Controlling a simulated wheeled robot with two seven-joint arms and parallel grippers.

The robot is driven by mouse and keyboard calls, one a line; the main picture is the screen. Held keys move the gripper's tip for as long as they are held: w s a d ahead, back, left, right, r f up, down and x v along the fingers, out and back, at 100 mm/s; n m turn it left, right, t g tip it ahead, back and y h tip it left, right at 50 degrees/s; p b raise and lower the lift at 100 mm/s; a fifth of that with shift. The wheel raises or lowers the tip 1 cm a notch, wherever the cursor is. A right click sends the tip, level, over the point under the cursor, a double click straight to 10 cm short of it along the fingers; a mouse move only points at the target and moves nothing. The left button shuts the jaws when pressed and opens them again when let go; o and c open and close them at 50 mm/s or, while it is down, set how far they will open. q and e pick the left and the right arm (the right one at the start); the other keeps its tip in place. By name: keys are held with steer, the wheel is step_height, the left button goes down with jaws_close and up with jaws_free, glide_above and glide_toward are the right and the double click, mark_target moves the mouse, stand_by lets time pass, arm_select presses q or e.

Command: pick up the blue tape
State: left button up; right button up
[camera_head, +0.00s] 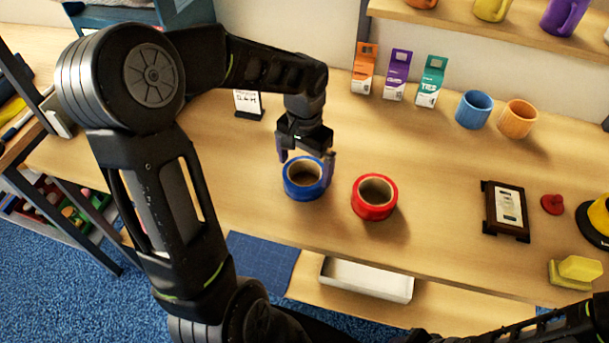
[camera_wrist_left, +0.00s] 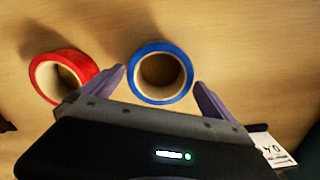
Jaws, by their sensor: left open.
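The blue tape (camera_head: 303,184) is a roll lying flat on the wooden table, left of the red tape (camera_head: 374,202). My left gripper (camera_head: 306,160) is open just above the blue tape, with its fingers at either side of the roll. In the left wrist view the blue tape (camera_wrist_left: 161,73) shows between the two purple-grey fingers, which look apart from it. The red tape (camera_wrist_left: 62,77) lies left of the fingers there. My right gripper is not in view.
Small cartons (camera_head: 398,72), a blue mug (camera_head: 474,109) and an orange mug (camera_head: 517,119) stand at the back. A framed plaque (camera_head: 507,210) lies to the right. A small sign (camera_head: 248,104) stands behind the gripper. Table around the rolls is clear.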

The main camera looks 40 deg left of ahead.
arm_select(q)
steer(key=shift+f, duration=1.5)
steer(key=c, duration=1.2)
